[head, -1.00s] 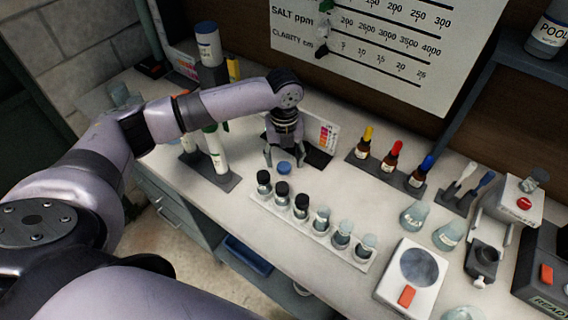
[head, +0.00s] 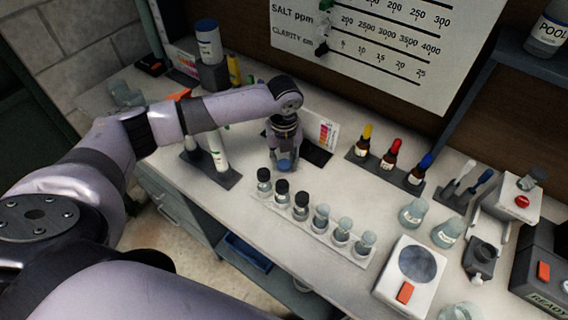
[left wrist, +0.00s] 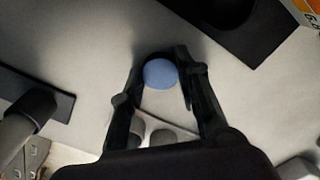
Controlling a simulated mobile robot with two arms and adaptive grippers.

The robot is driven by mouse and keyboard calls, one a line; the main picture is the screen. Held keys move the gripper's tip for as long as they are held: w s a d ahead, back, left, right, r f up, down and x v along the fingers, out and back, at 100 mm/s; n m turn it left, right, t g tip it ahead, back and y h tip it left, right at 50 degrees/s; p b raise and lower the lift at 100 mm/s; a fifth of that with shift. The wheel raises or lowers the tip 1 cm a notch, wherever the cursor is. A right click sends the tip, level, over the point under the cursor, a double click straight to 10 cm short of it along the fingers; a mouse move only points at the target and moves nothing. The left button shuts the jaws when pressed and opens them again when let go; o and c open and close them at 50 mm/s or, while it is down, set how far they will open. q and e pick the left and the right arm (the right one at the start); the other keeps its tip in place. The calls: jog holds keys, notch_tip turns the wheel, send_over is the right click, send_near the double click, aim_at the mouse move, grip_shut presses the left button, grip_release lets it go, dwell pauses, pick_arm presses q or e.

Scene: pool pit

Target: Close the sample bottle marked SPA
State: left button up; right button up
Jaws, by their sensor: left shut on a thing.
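A small round blue cap (head: 285,165) is between the fingers of my left gripper (head: 284,160), just above or at the bench top. In the left wrist view the blue cap (left wrist: 160,73) sits between the two fingertips of my left gripper (left wrist: 161,70), which are shut on it. Sample bottles stand in a row in a white rack (head: 290,227). The left ones, such as this bottle (head: 264,181), have black caps; the right ones, such as this bottle (head: 320,218), look uncapped. Their markings are too small to read, so I cannot tell which is SPA. My right gripper is not in view.
Dropper bottles with yellow, red and blue tops stand in a dark holder (head: 386,172) behind the rack. A white device with a round grey plate (head: 413,272) is right of the rack. White tubes stand in a dark stand (head: 212,172) at left.

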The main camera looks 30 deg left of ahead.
aim_at(284, 164)
pick_arm(q)
jog(key=shift+c, duration=0.6)
jog(key=shift+r, duration=0.55)
notch_tip(284, 164, up, 19)
jog(key=b, duration=0.3)
